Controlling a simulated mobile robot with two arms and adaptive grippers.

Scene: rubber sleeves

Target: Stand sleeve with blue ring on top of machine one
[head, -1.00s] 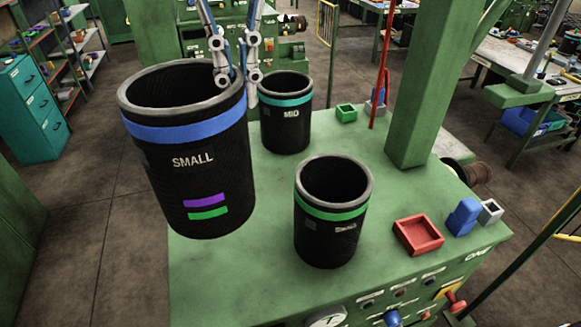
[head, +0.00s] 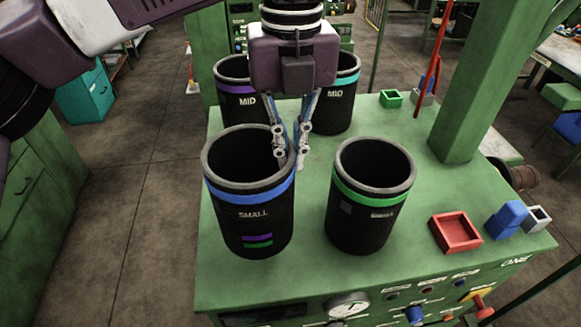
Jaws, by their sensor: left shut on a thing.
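The black sleeve with the blue ring (head: 250,205), marked SMALL, is upright over the front left of the green top of machine one (head: 310,272). Its base looks to be at the top's surface, though I cannot tell whether it bears fully on it. My left gripper (head: 290,158) reaches down from above and is shut on the right side of its rim, one finger inside and one outside. My right gripper is not in view.
A green-ringed sleeve (head: 370,215) stands close on the right. Behind are a purple-ringed sleeve (head: 237,101) and a teal-ringed sleeve (head: 342,100), partly hidden by my gripper. A red tray (head: 456,232), a blue block (head: 507,220) and a green post (head: 480,90) are to the right.

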